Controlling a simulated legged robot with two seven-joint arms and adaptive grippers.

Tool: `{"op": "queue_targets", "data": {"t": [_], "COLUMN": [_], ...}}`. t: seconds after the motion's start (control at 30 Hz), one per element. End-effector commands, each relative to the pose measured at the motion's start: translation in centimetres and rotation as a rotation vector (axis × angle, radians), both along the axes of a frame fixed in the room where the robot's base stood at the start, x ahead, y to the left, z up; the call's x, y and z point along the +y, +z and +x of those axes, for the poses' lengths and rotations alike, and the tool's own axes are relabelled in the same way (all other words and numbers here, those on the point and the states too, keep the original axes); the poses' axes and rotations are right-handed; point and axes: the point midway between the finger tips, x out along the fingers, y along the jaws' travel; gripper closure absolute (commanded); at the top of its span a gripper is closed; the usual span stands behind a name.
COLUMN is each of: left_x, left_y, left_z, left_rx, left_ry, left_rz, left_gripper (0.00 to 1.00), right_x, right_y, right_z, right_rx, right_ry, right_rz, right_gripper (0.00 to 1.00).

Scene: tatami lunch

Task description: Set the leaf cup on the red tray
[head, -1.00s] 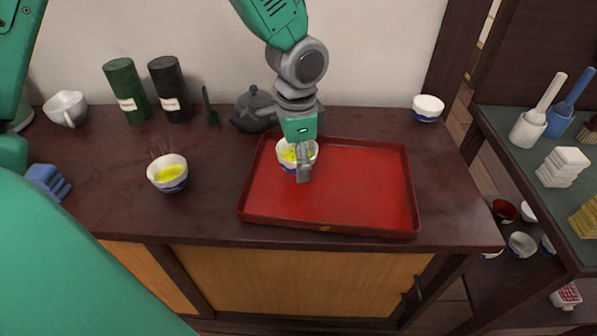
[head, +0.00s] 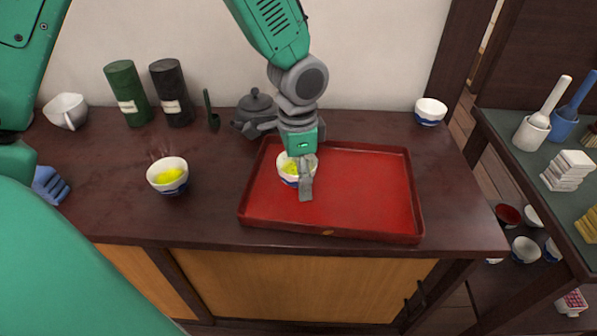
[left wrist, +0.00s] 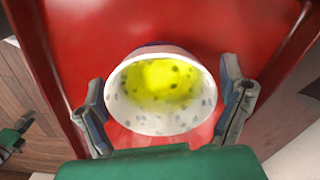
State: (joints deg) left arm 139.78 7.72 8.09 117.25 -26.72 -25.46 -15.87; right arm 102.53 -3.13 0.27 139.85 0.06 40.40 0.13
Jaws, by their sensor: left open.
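The leaf cup (head: 284,170), a white bowl-shaped cup with yellow-green, dark-specked contents, is on the red tray (head: 370,205), in its left part. It also shows in the left wrist view (left wrist: 160,117), where it looks tilted toward the camera. My left gripper (head: 302,168) is over the cup, pointing down. In the left wrist view its open fingers (left wrist: 163,108) stand on either side of the cup, close to its wall. The head view hides the far finger and part of the cup.
A second cup with yellow contents (head: 167,176) stands left of the tray. A dark teapot (head: 256,108) stands close behind it. Two canisters (head: 127,92) and a white pouring bowl (head: 66,110) are at the back left. A white-blue bowl (head: 430,111) is at the back right.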

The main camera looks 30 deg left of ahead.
Motion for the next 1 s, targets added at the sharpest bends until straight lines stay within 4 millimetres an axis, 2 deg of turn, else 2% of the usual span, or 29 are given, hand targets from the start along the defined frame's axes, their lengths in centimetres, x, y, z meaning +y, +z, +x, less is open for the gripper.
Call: {"op": "queue_targets", "data": {"t": [0.17, 0.4, 0.53, 0.7, 1.0], "left_x": [0.0, 0.0, 0.0, 0.0, 0.0], "left_y": [2.8, 8.1, 10.3, 11.7, 11.9], "left_z": [0.1, 0.1, 0.1, 0.1, 0.1], "left_rx": [-0.004, -0.004, -0.003, -0.001, 0.001], "left_ry": [0.0, 0.001, 0.0, 0.001, 0.001], "left_rz": [-0.001, -0.003, -0.001, -0.001, -0.001], "left_gripper": [0.1, 0.1, 0.1, 0.1, 0.1], "right_x": [0.0, 0.0, 0.0, 0.0, 0.0], "right_y": [1.1, 2.9, 3.5, 3.8, 3.8], "right_z": [0.0, 0.0, 0.0, 0.0, 0.0], "right_rx": [0.0, 0.0, 0.0, 0.0, 0.0], "right_ry": [0.0, 0.0, 0.0, 0.0, 0.0], "right_rz": [0.0, 0.0, 0.0, 0.0, 0.0], "right_gripper": [0.6, 0.6, 0.6, 0.6, 0.6]}}
